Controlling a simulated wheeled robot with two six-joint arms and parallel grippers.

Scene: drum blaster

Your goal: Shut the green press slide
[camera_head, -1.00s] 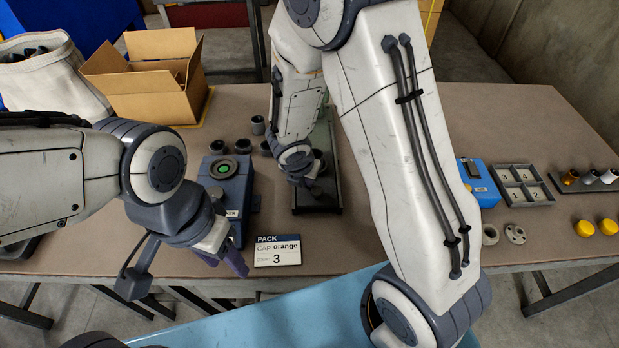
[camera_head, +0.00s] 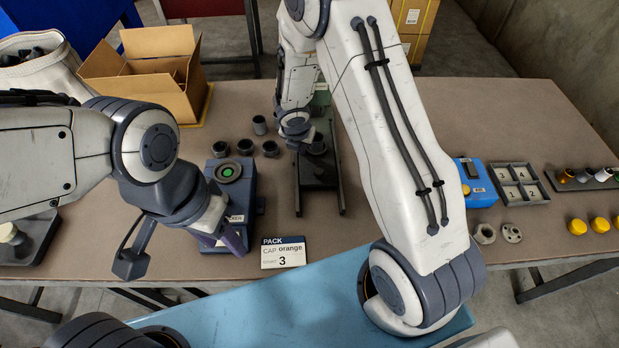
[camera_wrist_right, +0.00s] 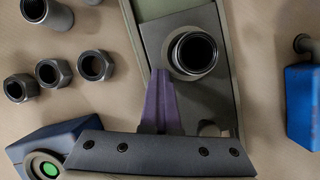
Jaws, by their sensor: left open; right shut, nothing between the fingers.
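The green press (camera_head: 321,98) stands at the back middle of the table, mostly hidden behind my right arm. Its dark slide plate (camera_head: 316,178) sits between two rails, whose front ends stick out bare beyond it. A dark round cup (camera_wrist_right: 193,53) stands on the plate, which also shows in the right wrist view (camera_wrist_right: 222,95). My right gripper (camera_head: 303,143) is shut and empty, its purple fingers (camera_wrist_right: 159,98) over the plate beside the cup; I cannot tell if they touch. My left gripper (camera_head: 222,240) is open and empty near the front edge, by the blue button box (camera_head: 233,190).
Several loose dark nuts and cups (camera_head: 245,147) lie left of the press. A PACK card (camera_head: 284,252) stands at the front. A blue box (camera_head: 476,182) and a grey divided tray (camera_head: 519,184) are to the right. An open carton (camera_head: 140,90) is at back left.

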